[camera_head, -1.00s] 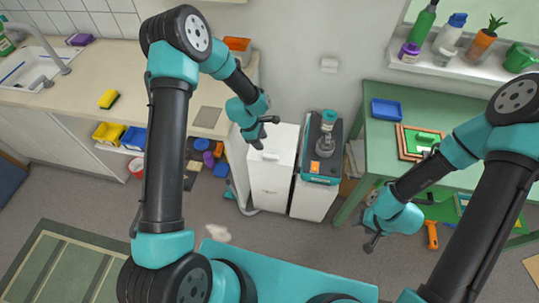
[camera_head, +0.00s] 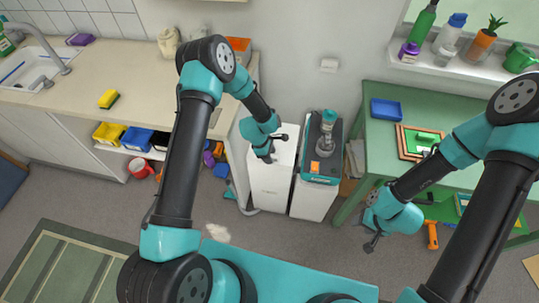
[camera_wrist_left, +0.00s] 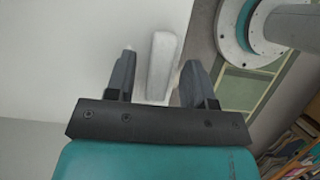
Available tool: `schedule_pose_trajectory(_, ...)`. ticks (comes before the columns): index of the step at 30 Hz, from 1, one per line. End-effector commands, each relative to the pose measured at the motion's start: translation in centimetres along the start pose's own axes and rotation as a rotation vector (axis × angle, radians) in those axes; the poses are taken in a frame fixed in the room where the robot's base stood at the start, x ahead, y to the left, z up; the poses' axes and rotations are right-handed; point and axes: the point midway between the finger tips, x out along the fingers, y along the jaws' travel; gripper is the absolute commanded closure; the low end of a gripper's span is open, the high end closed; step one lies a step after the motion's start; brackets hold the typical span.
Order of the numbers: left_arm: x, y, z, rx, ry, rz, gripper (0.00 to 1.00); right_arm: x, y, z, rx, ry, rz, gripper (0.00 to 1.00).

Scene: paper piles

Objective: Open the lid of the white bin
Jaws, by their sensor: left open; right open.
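The white bin (camera_head: 270,186) stands on the floor against the wall. Its lid lies flat and looks shut. My left gripper (camera_head: 275,149) is over the lid and hides part of it in the head view. In the left wrist view, a pale raised handle (camera_wrist_left: 164,58) shows between the open fingers of my left gripper (camera_wrist_left: 158,68). I cannot tell whether the fingers touch it. My right gripper (camera_head: 373,240) is open and empty, low beside the green table, well away from the bin.
A second white bin-like box (camera_head: 312,201) stands close to the right, with a dark teal-edged device (camera_head: 322,165) on top. The counter (camera_head: 60,90) is at left, the green table (camera_head: 420,105) at right. A grey hose runs by the bin's left foot.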

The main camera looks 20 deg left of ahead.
Motion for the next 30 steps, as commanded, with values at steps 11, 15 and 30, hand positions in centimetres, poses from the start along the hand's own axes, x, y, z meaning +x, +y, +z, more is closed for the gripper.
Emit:
schedule_pose_trajectory(11, -0.03, 0.0, 0.0, 0.0, 0.0, 0.0, 0.83, 0.0, 0.0, 0.0, 0.0, 0.0, 0.0, 0.51)
schedule_pose_trajectory(15, -0.03, -0.01, 0.0, 0.0, 0.0, 0.0, 0.96, 0.0, 0.0, 0.0, 0.0, 0.0, 0.0, 0.51)
schedule_pose_trajectory(30, -0.54, -0.05, -0.43, -0.015, 0.0, -0.007, 1.0, 0.0, 0.0, 0.0, 0.0, 0.0, 0.0, 0.51)
